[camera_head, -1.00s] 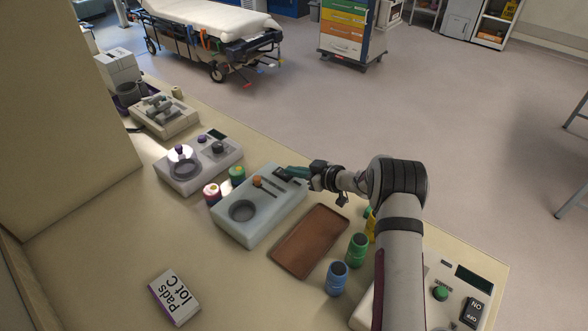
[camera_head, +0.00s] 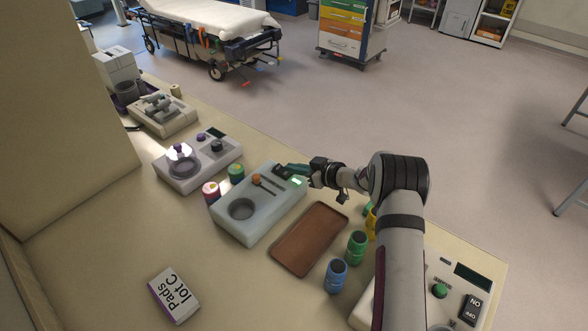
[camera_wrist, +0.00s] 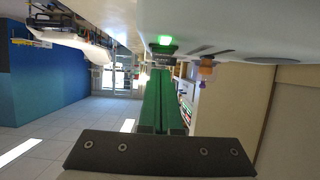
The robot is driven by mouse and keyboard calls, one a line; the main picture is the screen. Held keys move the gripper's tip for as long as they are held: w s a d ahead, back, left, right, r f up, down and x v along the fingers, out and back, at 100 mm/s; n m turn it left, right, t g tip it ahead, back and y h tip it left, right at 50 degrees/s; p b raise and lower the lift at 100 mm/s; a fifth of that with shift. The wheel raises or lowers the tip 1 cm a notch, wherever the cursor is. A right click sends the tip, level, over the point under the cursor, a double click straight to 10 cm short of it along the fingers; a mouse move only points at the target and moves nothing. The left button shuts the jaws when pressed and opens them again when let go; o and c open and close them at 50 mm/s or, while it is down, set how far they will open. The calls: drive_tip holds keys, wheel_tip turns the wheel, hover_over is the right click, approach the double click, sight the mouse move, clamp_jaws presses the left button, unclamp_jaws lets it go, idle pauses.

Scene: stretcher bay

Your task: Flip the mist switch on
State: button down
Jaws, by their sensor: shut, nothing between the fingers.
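A pale box-shaped device (camera_head: 262,222) stands on the bench. It has a round grey dish (camera_head: 241,209), an orange knob (camera_head: 257,179) and a dark switch (camera_head: 279,172) at its far end. A small display or lamp (camera_head: 298,181) beside the switch glows green; the glow also shows in the wrist view (camera_wrist: 165,41). My gripper (camera_head: 286,168) is shut and empty, its green fingers at the switch. The fingertips (camera_wrist: 160,72) are just below the device's face in the wrist view. Whether they touch the switch, and its exact tilt, I cannot tell.
A brown tray (camera_head: 310,240), a blue cup (camera_head: 336,275) and a green cup (camera_head: 356,247) stand to the right. A right-hand panel has a black rocker switch (camera_head: 471,308). The front bench is mostly clear.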

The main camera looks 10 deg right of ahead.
drive_tip(key=r, duration=0.4)
drive_tip(key=shift+s+d+r, duration=0.1)
drive_tip(key=shift+s+d, duration=0.1)
drive_tip(key=s+d, duration=0.7)
drive_tip(key=shift+r, duration=0.3)
